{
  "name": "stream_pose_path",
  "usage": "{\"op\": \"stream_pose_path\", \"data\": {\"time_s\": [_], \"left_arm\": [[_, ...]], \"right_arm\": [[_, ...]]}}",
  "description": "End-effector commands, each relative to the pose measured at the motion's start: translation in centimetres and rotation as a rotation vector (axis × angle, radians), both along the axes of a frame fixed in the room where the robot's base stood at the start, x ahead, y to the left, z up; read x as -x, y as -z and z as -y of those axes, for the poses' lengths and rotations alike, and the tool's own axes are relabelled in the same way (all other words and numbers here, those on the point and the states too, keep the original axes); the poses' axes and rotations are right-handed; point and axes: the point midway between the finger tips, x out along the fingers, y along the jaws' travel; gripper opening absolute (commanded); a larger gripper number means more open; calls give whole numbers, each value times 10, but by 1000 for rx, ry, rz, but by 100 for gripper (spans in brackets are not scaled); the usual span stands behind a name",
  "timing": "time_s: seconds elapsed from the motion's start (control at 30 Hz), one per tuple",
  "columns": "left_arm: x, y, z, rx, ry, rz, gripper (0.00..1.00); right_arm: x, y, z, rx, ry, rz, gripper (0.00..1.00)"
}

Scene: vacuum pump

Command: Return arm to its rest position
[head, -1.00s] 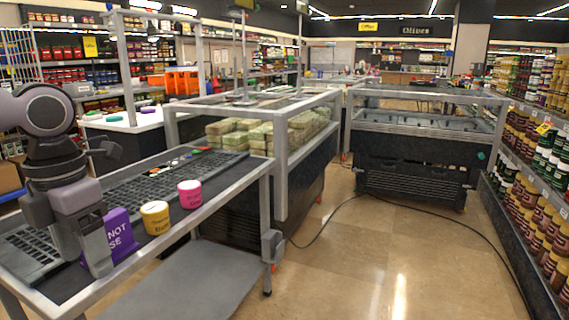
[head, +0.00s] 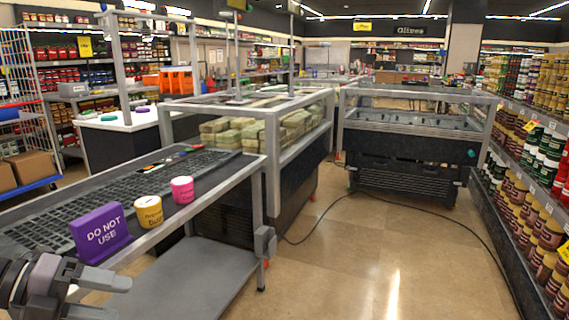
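Part of my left arm (head: 45,287) shows at the bottom left corner of the head view, in front of and below the counter edge. A yellow tub (head: 149,212) and a pink tub (head: 182,190) stand to the right of the sign. My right gripper is out of view.
A glass-sided case with stacked packs (head: 240,135) stands behind the counter. Another glass-topped case (head: 415,140) is farther right. A black cable (head: 425,217) crosses the open floor. Shelves with jars (head: 535,160) line the right side. A wire rack (head: 22,110) stands at left.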

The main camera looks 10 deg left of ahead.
Motion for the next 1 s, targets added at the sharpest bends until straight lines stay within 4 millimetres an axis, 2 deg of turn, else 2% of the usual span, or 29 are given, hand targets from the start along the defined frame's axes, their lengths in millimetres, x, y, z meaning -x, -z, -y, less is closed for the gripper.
{"op": "stream_pose_path", "data": {"time_s": [0.27,0.57,0.77,0.9,1.0], "left_arm": [[-1,55,-12,401,-414,-61,68],[18,135,-12,745,-875,-244,68],[44,194,11,925,-1166,-446,68],[67,231,43,1026,-1342,-624,68],[82,250,70,1081,-1440,-753,68]], "right_arm": [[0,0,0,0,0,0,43],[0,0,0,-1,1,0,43],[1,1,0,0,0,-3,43],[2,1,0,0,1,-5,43],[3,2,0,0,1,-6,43]]}}
